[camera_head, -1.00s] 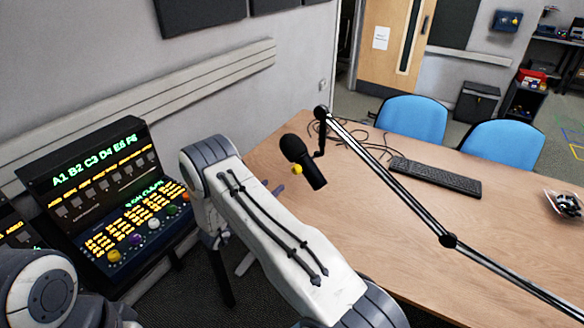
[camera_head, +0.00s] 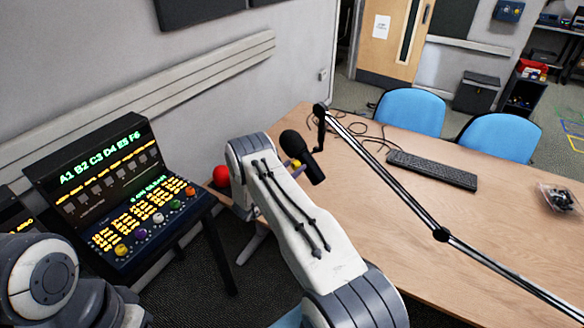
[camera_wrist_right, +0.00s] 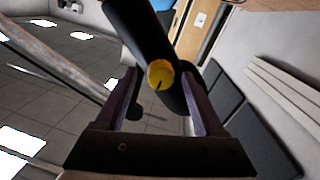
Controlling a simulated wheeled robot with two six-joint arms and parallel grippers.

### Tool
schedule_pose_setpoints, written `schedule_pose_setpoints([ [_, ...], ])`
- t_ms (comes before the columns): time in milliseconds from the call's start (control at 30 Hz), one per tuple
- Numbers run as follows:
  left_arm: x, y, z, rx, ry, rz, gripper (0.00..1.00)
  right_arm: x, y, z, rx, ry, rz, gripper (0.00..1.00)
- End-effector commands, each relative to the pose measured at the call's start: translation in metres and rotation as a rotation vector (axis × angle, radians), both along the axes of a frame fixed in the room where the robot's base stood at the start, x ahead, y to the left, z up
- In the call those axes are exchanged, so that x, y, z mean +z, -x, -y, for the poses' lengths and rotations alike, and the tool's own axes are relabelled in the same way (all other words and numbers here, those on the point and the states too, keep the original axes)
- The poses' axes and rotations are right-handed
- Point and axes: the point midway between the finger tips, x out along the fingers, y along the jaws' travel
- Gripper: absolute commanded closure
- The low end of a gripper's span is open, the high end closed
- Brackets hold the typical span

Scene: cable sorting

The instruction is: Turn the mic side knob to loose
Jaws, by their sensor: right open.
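The black microphone (camera_head: 303,155) hangs from a boom arm above the desk. In the head view my right arm hides most of this gripper. Only part of my left arm shows at lower left; its gripper is out of view.
The thin boom arm (camera_head: 395,187) crosses over the wooden desk (camera_head: 400,235). A keyboard (camera_head: 432,170) and loose cables lie on the desk. A control panel with colored knobs (camera_head: 125,195) stands at left. A red ball-like object (camera_head: 221,176) shows beside my arm.

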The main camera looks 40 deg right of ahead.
Motion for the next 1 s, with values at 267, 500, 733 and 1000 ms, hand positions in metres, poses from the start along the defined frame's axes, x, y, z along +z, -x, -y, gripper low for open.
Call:
schedule_pose_setpoints([
  [267, 0.000, 0.000, 0.000, 0.000, 0.000, 0.000, 0.50, 0.000, 0.000, 0.000, 0.000, 0.000, 0.000, 0.94],
  [500, -0.002, 0.000, 0.000, 0.000, 0.000, 0.000, 0.50, 0.000, 0.000, -0.001, 0.000, 0.001, -0.007, 1.00],
  [733, -0.010, 0.000, 0.000, 0.002, 0.000, 0.000, 0.50, -0.002, 0.000, -0.001, 0.000, 0.018, -0.079, 1.00],
  [1000, -0.028, 0.000, 0.000, 0.002, 0.000, 0.000, 0.50, -0.002, -0.002, -0.001, 0.000, 0.061, -0.280, 1.00],
])
